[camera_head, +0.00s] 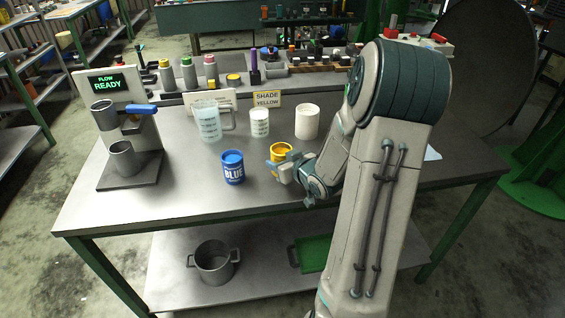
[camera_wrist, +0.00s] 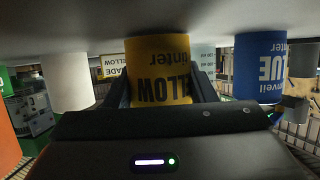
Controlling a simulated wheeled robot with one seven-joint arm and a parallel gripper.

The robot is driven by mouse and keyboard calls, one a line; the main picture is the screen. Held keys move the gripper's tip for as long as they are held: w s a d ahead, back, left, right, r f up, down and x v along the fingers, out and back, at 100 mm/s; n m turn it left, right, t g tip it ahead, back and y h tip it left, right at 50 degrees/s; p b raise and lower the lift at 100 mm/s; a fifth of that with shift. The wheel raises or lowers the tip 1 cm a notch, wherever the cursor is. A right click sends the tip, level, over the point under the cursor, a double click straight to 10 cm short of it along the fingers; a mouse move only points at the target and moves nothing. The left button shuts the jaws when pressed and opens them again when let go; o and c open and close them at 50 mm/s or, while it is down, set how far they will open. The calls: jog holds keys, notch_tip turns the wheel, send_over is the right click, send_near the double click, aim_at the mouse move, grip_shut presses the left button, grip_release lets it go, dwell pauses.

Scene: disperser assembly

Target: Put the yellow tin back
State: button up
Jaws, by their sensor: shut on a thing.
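The yellow tin (camera_head: 281,150) is near the middle of the table, to the right of the blue tin (camera_head: 232,168). My gripper (camera_head: 284,166) is shut on the yellow tin, with its fingers on both sides of it. The wrist view is upside down and shows the yellow tin (camera_wrist: 160,70) between the fingers, its label facing the camera. The tin looks upright, with its base at or very near the tabletop; I cannot tell if it touches. The blue tin (camera_wrist: 260,68) stands apart from it. The gripper hides the tin's lower front in the head view.
Behind stand a clear jug (camera_head: 208,122), a small white-labelled cup (camera_head: 259,123), a white cup (camera_head: 307,121) and a "SHADE YELLOW" sign (camera_head: 267,98). A dispenser reading "FLOW READY" (camera_head: 106,85) is at left. The table's front left (camera_head: 140,208) is clear.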

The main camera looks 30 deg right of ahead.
jog(key=shift+f, duration=0.2)
jog(key=o, duration=1.1)
jog(key=shift+o, duration=0.2)
